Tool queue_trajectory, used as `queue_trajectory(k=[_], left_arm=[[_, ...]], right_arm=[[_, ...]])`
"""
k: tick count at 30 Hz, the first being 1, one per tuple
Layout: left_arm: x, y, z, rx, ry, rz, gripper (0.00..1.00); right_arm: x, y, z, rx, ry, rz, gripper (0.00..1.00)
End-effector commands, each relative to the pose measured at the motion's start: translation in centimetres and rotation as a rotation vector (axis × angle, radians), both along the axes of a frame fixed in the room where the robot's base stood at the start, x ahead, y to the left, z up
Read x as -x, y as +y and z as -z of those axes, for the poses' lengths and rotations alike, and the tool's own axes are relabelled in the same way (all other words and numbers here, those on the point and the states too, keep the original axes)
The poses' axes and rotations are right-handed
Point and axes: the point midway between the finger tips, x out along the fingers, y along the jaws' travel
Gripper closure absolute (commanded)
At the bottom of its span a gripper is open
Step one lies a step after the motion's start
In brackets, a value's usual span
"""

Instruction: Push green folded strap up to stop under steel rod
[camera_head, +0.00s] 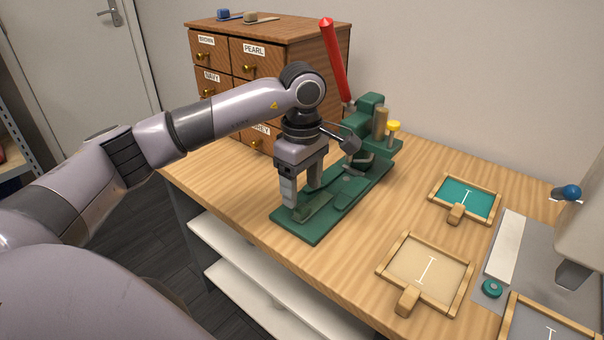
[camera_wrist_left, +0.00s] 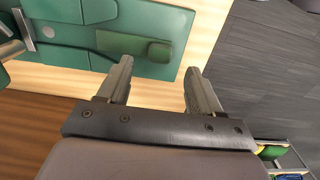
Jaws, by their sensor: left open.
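A green press with a long red lever (camera_head: 333,58) stands on a green base plate (camera_head: 300,236) on the wooden table. The green folded strap (camera_head: 318,207) lies lengthwise on the plate, partly hidden by my gripper. A steel bar, probably the rod, (camera_wrist_left: 24,30) crosses the press at the left of that view. My left gripper (camera_head: 301,192) points down over the near end of the plate, its fingers open. The strap's end appears just beyond the fingers (camera_wrist_left: 158,78); contact cannot be told.
A wooden drawer cabinet (camera_head: 270,35) stands behind the press. Teal (camera_head: 466,200) and beige (camera_head: 426,268) framed trays lie to the right. A white machine (camera_head: 582,240) with a blue knob is at the far right. The table's front edge is close to the plate.

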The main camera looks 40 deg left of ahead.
Motion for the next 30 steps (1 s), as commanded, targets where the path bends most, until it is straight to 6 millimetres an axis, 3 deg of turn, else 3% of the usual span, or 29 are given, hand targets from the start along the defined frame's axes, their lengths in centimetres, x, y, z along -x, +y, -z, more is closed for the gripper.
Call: queue_trajectory(k=[3,9,20,21,26,30], left_arm=[[0.1,0.0,2.0,0.001,0.003,0.000,0.35],[0.0,0.0,4.1,0.001,0.002,-0.001,0.35],[0.0,0.0,4.5,0.001,0.000,0.000,0.35],[0.0,0.0,4.5,0.001,0.000,0.000,0.42],[0.0,0.0,4.5,0.001,0.000,0.000,0.94],[0.0,0.0,4.5,0.001,0.000,0.000,0.95]], right_arm=[[0.0,0.0,0.2,0.000,0.000,0.000,0.57],[0.0,0.0,0.3,0.000,-0.001,0.000,0.57],[0.0,0.0,0.3,0.000,-0.001,0.001,0.57],[0.0,0.0,0.3,0.001,0.000,0.001,0.57],[0.0,0.0,0.3,0.001,0.000,0.001,0.57],[0.0,0.0,0.3,0.001,0.000,0.001,0.57]])
